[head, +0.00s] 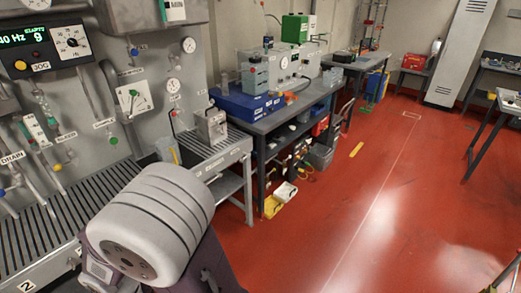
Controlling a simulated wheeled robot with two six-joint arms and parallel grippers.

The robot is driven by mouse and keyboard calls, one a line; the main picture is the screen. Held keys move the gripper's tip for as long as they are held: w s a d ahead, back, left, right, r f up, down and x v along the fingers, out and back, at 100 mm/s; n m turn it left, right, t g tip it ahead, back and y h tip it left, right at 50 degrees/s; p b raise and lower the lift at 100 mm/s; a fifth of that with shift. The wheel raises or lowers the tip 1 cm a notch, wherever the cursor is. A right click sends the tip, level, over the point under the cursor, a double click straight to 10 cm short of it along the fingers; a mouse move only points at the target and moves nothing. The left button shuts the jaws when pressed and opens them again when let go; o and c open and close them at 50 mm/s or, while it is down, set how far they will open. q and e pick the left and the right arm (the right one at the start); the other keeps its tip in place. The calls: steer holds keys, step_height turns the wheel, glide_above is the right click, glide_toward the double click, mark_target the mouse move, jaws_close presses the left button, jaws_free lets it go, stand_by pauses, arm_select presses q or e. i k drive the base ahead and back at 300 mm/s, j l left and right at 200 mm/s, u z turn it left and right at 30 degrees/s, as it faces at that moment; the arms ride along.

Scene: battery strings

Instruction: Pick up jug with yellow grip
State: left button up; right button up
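A small pale translucent vessel (167,150) with a yellowish part stands at the back of the grated bench (212,163), just behind my arm. It may be the jug with the yellow grip, but it is too small and partly covered to be sure. A large grey rounded link of my own arm fills the lower left and hides part of the bench. No fingers of either gripper show, and no gripper is seen touching the vessel.
A grey instrument box (212,126) stands on the bench right of the vessel. A wall panel with gauges and pipes (130,95) rises behind. A second table (262,124) carries blue bins (240,104). The red floor (400,200) to the right is mostly clear.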

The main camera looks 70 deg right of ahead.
mark_target(167, 149)
steer(key=z, duration=1.7)
